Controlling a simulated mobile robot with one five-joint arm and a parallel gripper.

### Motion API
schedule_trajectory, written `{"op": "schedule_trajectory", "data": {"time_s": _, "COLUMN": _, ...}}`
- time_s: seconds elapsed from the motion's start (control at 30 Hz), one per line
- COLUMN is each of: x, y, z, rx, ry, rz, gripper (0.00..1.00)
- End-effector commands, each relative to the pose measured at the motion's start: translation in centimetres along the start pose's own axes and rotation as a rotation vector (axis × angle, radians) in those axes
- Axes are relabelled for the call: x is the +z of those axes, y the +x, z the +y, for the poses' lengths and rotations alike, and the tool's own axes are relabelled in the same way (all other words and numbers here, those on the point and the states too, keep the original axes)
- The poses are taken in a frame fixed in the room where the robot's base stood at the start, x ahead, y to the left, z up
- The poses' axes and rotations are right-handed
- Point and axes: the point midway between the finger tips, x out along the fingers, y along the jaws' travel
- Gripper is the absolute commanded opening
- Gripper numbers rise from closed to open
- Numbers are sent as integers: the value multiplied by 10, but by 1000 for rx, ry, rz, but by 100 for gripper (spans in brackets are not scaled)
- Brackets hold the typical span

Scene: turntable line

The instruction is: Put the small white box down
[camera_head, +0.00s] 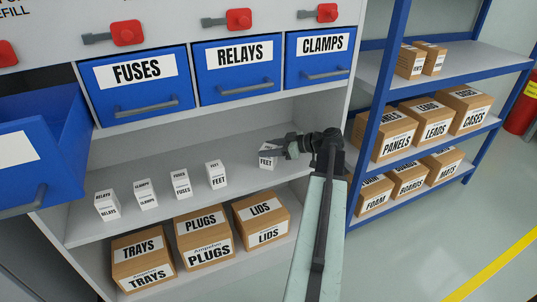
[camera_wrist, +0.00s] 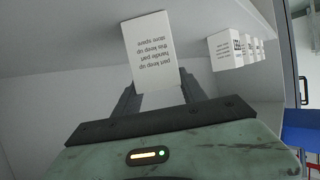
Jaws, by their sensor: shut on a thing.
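The small white box (camera_head: 269,156), labelled FEET, is at the right end of the grey shelf (camera_head: 140,168) in the head view. My gripper (camera_head: 288,150) is shut on it. In the wrist view the white box (camera_wrist: 151,48) stands between the two fingers of my gripper (camera_wrist: 158,92), with small print on the face toward the camera. I cannot tell whether its base touches the shelf.
Several white boxes stand in a row to the left, including another FEET box (camera_head: 215,173) and a FUSES box (camera_head: 181,183). Brown cartons such as LIDS (camera_head: 262,220) sit on the shelf below. An open blue drawer (camera_head: 45,150) juts out at left. Shelf between the FEET boxes is clear.

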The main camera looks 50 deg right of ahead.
Motion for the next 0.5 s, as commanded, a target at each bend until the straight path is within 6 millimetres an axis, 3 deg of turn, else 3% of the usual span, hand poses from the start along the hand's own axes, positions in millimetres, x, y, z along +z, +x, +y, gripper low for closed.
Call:
{"op": "schedule_trajectory", "data": {"time_s": 0.3, "x": 3, "y": -1, "z": 1, "rx": 3, "ry": 1, "rz": 1, "gripper": 2}}
{"op": "schedule_trajectory", "data": {"time_s": 0.33, "x": 3, "y": -2, "z": 1, "rx": 3, "ry": 1, "rz": 0, "gripper": 54}}
{"op": "schedule_trajectory", "data": {"time_s": 0.4, "x": 2, "y": -2, "z": 1, "rx": 4, "ry": 1, "rz": 0, "gripper": 71}}
{"op": "schedule_trajectory", "data": {"time_s": 0.5, "x": 2, "y": -2, "z": 1, "rx": 4, "ry": 2, "rz": 0, "gripper": 71}}
